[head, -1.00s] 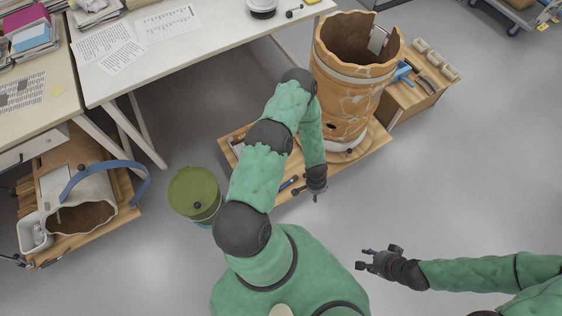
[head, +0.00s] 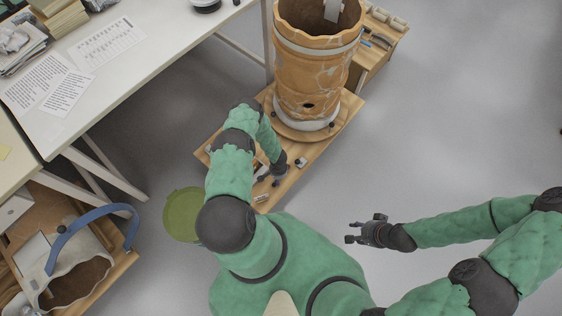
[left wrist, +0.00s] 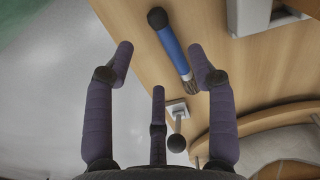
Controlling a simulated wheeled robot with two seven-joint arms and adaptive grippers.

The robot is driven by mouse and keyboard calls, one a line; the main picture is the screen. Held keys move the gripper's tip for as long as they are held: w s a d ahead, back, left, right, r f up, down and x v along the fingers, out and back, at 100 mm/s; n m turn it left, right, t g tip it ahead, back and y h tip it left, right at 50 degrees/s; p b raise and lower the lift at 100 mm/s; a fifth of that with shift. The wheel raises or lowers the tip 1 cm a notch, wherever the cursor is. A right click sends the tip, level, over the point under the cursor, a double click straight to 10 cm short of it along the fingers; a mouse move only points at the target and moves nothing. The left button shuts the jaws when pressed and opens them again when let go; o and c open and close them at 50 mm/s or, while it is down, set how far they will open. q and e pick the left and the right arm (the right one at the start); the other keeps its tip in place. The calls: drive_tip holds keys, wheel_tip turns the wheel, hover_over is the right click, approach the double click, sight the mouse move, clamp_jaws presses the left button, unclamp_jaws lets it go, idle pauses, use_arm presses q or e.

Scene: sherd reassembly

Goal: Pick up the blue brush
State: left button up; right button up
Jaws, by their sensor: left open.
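The blue brush (left wrist: 172,50) lies on a wooden board in the left wrist view, with a dark rounded handle end, blue shaft and dark bristles. My left gripper (left wrist: 161,54) is open and its fingers are spread around the brush's place in the picture; nothing is held. In the head view my left gripper (head: 268,177) hangs over the front part of the board, where the brush is small and mostly hard to make out. My right gripper (head: 354,231) is over the bare floor to the right, its fingers apart and empty.
A large jar of joined sherds (head: 310,75) stands on the wooden board (head: 318,152) just behind my left gripper. A small pale block with a dark-knobbed rod (left wrist: 177,112) lies close to the brush. A green-lidded bin (head: 180,215) stands left. Floor on the right is clear.

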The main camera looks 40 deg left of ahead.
use_arm(q)
drive_tip(key=shift+s+a+f+b, duration=0.15)
drive_tip(key=shift+f+b, duration=0.45)
drive_tip(key=shift+f, duration=0.75)
drive_tip(key=shift+a+f+b, duration=0.1)
drive_tip(key=shift+f+b, duration=0.45)
drive_tip(key=shift+f, duration=0.8)
clamp_jaws()
